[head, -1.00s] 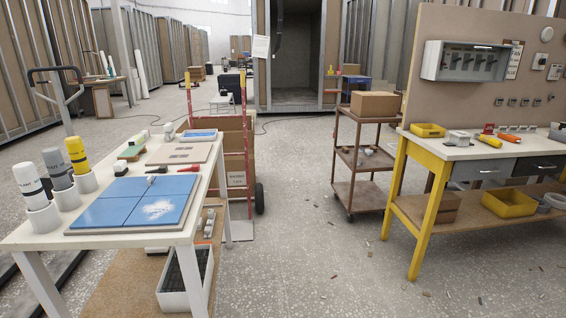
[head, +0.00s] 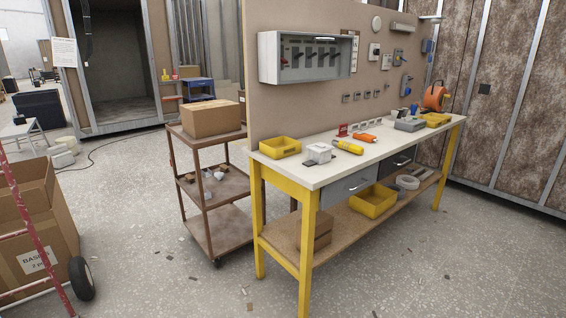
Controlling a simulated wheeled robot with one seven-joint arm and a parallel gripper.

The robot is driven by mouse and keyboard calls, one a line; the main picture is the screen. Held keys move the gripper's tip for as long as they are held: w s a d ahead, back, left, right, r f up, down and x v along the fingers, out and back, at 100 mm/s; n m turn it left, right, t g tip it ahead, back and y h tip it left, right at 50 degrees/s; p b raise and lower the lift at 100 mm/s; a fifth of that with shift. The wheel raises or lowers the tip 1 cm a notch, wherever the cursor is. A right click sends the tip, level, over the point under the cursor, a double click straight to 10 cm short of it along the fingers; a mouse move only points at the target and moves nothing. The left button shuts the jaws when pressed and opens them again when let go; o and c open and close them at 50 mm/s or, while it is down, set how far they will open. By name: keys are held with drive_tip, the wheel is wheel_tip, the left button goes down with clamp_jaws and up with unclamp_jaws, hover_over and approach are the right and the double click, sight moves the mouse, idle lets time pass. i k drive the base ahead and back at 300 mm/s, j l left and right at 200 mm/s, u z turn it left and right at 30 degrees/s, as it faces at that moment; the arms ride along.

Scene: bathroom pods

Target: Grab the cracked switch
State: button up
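I cannot make out a cracked switch; the details are too small to show any crack. Several small grey switch-like plates (head: 367,94) sit in a row low on the brown board. A whitish box-like item (head: 319,153) and a grey device (head: 409,124) lie on the workbench top (head: 330,173). My gripper is not in view.
The yellow-legged workbench stands ahead, with a yellow bin (head: 280,147) on top. A brown cart (head: 207,185) with a carton (head: 211,118) stands at its left. A red hand truck (head: 34,230) with boxes is at far left. Open, debris-strewn floor (head: 150,270) lies in front.

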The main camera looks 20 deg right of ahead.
sight(320, 147)
drive_tip(key=i+l+z, duration=0.35)
drive_tip(key=i, duration=0.15)
drive_tip(key=i+j+z, duration=0.1)
drive_tip(key=z, duration=0.3)
drive_tip(key=j+z, duration=0.15)
drive_tip(key=z, duration=0.25)
drive_tip(key=i+j+z, duration=0.15)
drive_tip(key=z, duration=0.25)
drive_tip(key=i+j+z, duration=0.2)
drive_tip(key=j, duration=0.45)
drive_tip(key=j+z, duration=0.2)
drive_tip(key=j, duration=0.45)
drive_tip(key=i+j+z, duration=0.2)
drive_tip(key=j, duration=1.3)
